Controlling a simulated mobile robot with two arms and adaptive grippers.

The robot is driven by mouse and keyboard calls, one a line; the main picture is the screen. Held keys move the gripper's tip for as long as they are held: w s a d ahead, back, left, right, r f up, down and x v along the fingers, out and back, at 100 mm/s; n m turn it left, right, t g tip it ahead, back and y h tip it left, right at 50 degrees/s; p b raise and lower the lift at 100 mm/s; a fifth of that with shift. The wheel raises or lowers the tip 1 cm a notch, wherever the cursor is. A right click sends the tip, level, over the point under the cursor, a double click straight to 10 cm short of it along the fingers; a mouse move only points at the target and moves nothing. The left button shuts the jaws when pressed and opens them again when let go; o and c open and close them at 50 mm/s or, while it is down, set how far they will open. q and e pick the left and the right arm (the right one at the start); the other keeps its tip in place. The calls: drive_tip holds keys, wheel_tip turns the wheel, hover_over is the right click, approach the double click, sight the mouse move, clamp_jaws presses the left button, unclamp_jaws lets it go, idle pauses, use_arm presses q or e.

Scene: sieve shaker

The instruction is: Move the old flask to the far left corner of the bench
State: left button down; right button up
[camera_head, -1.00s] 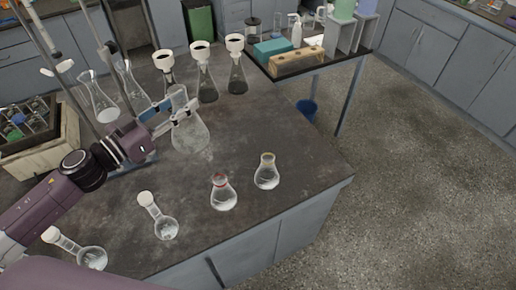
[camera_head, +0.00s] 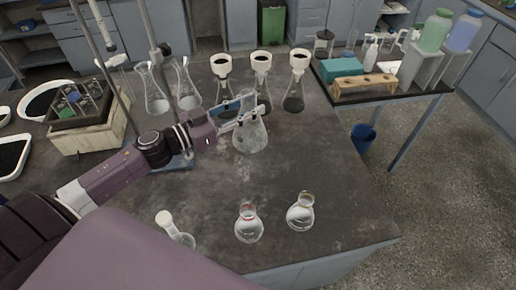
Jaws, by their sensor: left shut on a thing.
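My left gripper (camera_head: 239,118) is shut on the neck of a cloudy, greyish conical flask (camera_head: 250,137), which I take for the old flask. The flask is upright over the middle of the dark bench (camera_head: 315,165); I cannot tell whether its base touches the top. The fingers hide part of its neck. My right gripper is not in view.
Behind stand several flasks with white funnels (camera_head: 260,75) and two clear conical flasks (camera_head: 153,88) near metal stands. A wooden crate (camera_head: 92,130) and black trays (camera_head: 45,100) occupy the left. Small round flasks (camera_head: 249,225) stand in front.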

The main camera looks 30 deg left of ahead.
sight(251, 135)
use_arm(q)
drive_tip(key=f, duration=0.4)
drive_tip(key=shift+w+f, duration=0.25)
wheel_tip(251, 135, down, 7)
drive_tip(key=shift+w+f, duration=0.1)
wheel_tip(251, 135, down, 5)
drive_tip(key=shift+r+b, duration=0.2)
drive_tip(key=shift+b, duration=0.2)
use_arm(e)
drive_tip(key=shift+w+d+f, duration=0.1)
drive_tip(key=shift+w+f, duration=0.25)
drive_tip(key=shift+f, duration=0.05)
use_arm(q)
drive_tip(key=c, duration=1.4)
unclamp_jaws()
drive_tip(key=shift+f, duration=0.1)
drive_tip(key=b+v, duration=0.2)
drive_tip(key=v, duration=1)
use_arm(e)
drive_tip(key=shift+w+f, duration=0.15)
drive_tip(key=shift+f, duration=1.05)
